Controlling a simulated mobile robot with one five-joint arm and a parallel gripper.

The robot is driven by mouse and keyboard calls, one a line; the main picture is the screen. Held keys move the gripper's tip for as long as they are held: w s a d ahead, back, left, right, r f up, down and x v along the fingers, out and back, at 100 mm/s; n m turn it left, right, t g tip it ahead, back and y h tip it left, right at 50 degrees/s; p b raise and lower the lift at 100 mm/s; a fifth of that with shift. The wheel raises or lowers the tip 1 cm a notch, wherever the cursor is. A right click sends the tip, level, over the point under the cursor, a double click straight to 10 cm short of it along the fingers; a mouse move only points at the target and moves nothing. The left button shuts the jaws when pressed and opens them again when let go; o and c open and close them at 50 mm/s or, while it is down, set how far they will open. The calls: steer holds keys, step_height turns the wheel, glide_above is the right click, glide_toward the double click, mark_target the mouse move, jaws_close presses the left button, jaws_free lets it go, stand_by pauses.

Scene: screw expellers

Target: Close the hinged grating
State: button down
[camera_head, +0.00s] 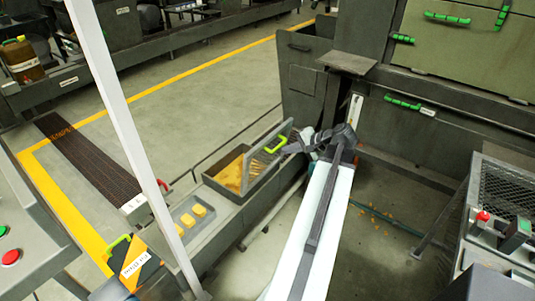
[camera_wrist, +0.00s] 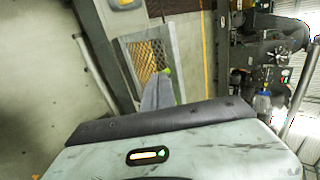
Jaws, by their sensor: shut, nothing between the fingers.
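The hinged grating (camera_head: 262,157) stands raised and tilted over a dark bin (camera_head: 210,181) holding yellow material. Its yellow-green handle (camera_head: 276,145) is at the upper right of the panel. My gripper (camera_head: 290,145) is just right of the handle, its fingers partly hidden by my arm and hard to tell apart. In the wrist view the mesh of the grating (camera_wrist: 150,56) lies beyond my shut, empty gripper (camera_wrist: 160,78). A bit of the green handle (camera_wrist: 168,71) shows by the fingertips; I cannot tell whether they touch it.
A tray with yellow blocks (camera_head: 194,214) sits in front of the bin. A white post (camera_head: 115,105) crosses the left side. A large dark machine (camera_head: 440,130) stands right of my arm. Open floor (camera_head: 180,100) lies behind the bin, left of the machine.

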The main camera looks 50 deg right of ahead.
steer(key=b, duration=0.6)
glide_toward(259, 150)
step_height(259, 150, down, 4)
steer(key=shift+w+r+p, duration=0.2)
steer(key=shift+w+p, duration=0.05)
steer(key=shift+w, duration=0.9)
steer(key=shift+w+r+p, duration=0.2)
steer(key=shift+w, duration=0.95)
